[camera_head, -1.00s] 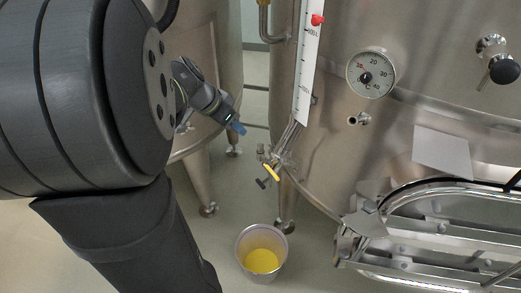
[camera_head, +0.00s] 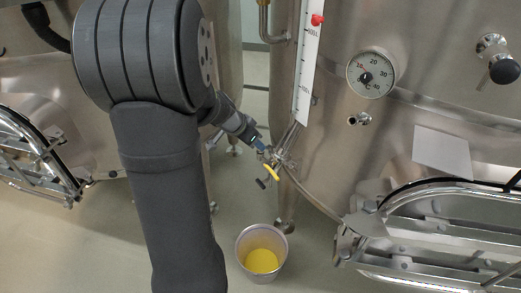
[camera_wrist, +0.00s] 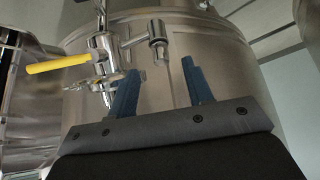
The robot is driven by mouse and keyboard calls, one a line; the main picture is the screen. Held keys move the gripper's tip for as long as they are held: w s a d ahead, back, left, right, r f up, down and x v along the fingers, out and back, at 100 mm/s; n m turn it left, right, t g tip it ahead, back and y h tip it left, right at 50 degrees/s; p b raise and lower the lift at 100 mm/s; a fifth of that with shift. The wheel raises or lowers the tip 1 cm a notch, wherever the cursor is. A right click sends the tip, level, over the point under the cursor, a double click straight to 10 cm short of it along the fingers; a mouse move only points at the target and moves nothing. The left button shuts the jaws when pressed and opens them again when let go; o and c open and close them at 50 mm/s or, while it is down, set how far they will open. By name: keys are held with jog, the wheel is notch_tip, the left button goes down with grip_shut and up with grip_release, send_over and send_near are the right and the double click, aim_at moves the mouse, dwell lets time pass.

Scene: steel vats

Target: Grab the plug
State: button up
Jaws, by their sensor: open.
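My gripper (camera_head: 258,143) is open, at the small steel valve (camera_head: 278,160) low on the vat in the head view. In the wrist view, my gripper (camera_wrist: 161,66) shows two blue fingers, spread and empty. A short steel end fitting (camera_wrist: 157,33), which may be the plug, stands just beyond the gap between the fingertips, apparently not touched. It sits at the end of a side arm of the valve (camera_wrist: 103,45). The valve has a yellow handle (camera_wrist: 58,64), which also shows in the head view (camera_head: 272,173). In the head view the fingertips partly hide the end fitting.
A bucket with yellow inside (camera_head: 262,255) stands on the floor below the valve. The steel vat (camera_head: 420,60) carries a dial gauge (camera_head: 371,72) and a white level scale (camera_head: 308,65). An open hatch (camera_head: 450,225) juts out at right. A second vat stands behind my arm.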

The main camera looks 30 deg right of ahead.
jog(key=x, duration=0.4)
jog(key=shift+w+d, duration=0.1)
grip_shut()
jog(key=shift+r, duration=0.15)
